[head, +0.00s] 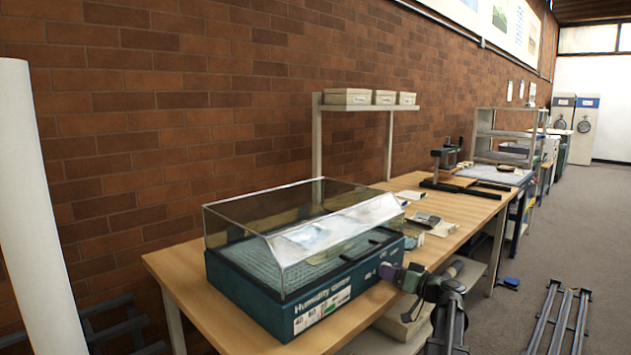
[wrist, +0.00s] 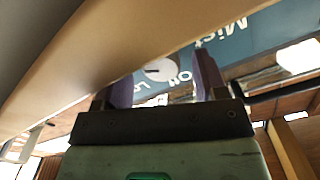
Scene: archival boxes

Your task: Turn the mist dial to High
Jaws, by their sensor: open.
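The humidity chamber (head: 290,290) is a teal box with a clear lid on the wooden table. Its front panel shows tilted in the wrist view (wrist: 255,38), with the word "Mist" in white. The mist dial (wrist: 160,69) is a pale round knob with a dark mark, with partly hidden lettering around it. I cannot read its exact setting. My gripper (head: 391,272) is at the right part of the chamber's front. In the wrist view its two purple fingers (wrist: 165,80) are apart, with the dial showing between them. I cannot tell whether they touch it.
The table edge (head: 350,325) runs close to my gripper. A lower shelf (head: 405,338) with a box is under the table. A small grey device (head: 427,219) and papers lie right of the chamber. A shelf (head: 365,107) with pale boxes stands behind.

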